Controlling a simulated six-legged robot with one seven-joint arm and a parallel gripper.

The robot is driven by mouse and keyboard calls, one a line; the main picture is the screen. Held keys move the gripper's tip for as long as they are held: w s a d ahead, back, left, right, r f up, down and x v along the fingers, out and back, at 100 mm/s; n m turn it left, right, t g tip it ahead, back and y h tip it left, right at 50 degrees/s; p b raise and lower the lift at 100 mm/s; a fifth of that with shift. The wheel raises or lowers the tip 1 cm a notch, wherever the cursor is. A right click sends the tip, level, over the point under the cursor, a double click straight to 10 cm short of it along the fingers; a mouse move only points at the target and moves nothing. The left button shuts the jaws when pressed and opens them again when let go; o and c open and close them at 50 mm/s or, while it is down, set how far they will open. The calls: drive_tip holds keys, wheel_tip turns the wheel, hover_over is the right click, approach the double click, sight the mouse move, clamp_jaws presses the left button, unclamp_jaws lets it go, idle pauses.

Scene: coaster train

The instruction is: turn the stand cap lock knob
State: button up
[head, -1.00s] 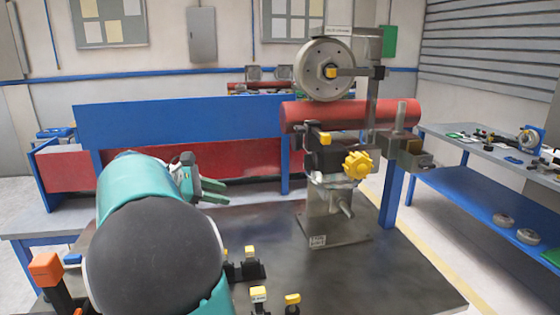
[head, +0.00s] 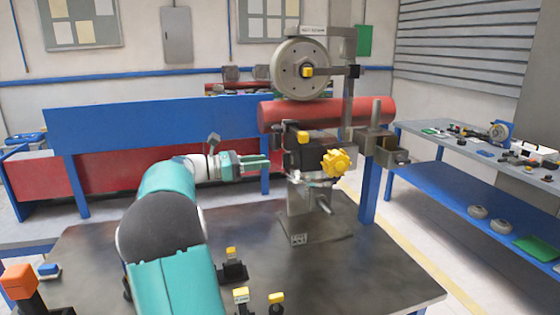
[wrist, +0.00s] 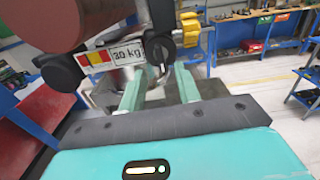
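The stand (head: 302,205) rises from the dark table and carries a red cylinder and a wheel. A yellow star-shaped knob (head: 336,162) sits on the right side of its head; its edge also shows in the wrist view (wrist: 190,30). A smaller yellow-topped part (head: 303,137) is at the head's left. I cannot tell which one is the cap lock knob. My gripper (head: 268,163) is left of the stand head, pointing at it. In the wrist view its two green fingers (wrist: 160,88) are apart with nothing held, below a "30 kg" label (wrist: 127,54) and black round parts.
The red cylinder (head: 275,114) hangs close above my gripper. Small yellow-topped fixtures (head: 232,268) stand near the table's front. A blue panel (head: 150,122) is behind, and a blue bench (head: 450,170) is at the right. The table (head: 370,260) is clear right of the stand.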

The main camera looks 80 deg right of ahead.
sight(283, 160)
drive_tip(key=x, duration=0.6)
drive_tip(key=shift+s+d, duration=0.1)
drive_tip(key=shift+s, duration=0.1)
drive_tip(key=c, duration=0.7)
